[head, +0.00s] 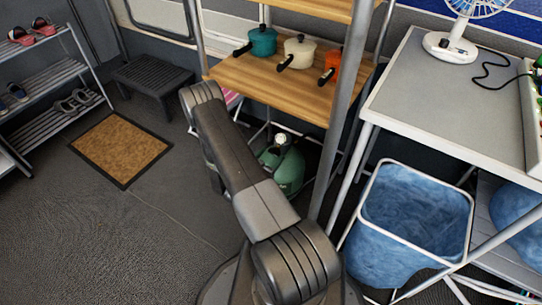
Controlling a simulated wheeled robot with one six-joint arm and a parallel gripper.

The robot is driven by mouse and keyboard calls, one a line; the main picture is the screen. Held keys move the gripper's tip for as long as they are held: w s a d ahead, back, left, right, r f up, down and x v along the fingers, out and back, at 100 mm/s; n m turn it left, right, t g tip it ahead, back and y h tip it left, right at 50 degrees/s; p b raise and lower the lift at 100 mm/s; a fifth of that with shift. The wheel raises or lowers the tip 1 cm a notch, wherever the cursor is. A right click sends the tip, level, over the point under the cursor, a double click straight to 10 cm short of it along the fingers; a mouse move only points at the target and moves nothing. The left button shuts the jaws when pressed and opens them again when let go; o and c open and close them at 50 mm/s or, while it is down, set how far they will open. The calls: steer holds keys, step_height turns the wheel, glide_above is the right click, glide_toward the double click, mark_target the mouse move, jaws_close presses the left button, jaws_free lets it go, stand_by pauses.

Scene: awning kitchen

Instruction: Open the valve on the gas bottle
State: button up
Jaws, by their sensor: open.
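The green gas bottle (291,170) stands on the floor under the wooden shelf rack, right of my arm. Its left side is partly hidden by my arm. A small pale round part, possibly the valve or its regulator (280,140), sits at its top; I cannot tell the valve's setting. My arm reaches up and left from the lower middle, then bends down behind itself. My gripper is hidden by the arm, so its place relative to the bottle does not show.
Metal rack posts (343,110) stand close to the bottle, with a wooden shelf (285,88) holding pots above it. The floor around the brown mat (120,148) is clear.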

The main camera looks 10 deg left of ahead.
steer(key=shift+x, duration=0.75)
steer(key=c, duration=1)
